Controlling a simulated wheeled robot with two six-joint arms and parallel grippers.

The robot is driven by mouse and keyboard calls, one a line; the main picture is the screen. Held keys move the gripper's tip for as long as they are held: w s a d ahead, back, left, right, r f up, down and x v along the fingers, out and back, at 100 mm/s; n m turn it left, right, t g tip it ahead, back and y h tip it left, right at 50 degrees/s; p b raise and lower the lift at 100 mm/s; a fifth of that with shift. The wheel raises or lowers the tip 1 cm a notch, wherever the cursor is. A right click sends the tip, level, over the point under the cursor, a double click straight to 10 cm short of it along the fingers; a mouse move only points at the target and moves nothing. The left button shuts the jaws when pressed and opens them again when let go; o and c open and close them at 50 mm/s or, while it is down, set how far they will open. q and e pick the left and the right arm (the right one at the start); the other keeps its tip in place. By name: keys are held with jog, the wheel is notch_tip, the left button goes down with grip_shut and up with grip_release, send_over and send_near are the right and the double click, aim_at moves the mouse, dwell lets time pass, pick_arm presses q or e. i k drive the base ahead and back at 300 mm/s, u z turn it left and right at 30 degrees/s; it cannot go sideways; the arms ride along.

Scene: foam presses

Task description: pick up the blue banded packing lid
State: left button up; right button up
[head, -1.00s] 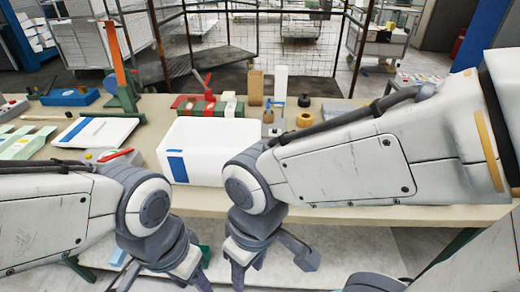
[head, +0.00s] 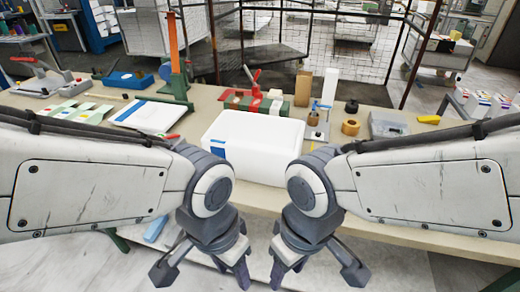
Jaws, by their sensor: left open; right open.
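The packing lid (head: 158,118) is a flat white panel with a blue band along its left edge. It lies on the bench left of the white box, above my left forearm in the head view. The white box (head: 265,143) is open-topped and has a blue band on its front left. My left gripper (head: 203,272) is open and empty, in front of the bench and below its top in the picture. My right gripper (head: 318,272) is also open and empty, beside the left one. Both are well apart from the lid. My arms hide part of the bench front.
A red and green clamp press (head: 254,100) stands behind the box. A tan block (head: 303,88), a tape roll (head: 350,127) and a grey tray (head: 388,124) are to the right. Pale green strips (head: 88,113) lie left of the lid. A red-handled item (head: 172,137) lies near the lid's front right.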

aim_at(139, 115)
jog(key=k, duration=0.45)
jog(key=u, duration=1.25)
jog(key=i, duration=0.75)
jog(key=u, duration=0.5)
jog(key=i, duration=0.75)
jog(key=z, duration=0.5)
jog(key=i, duration=0.9)
jog(key=z, duration=0.1)
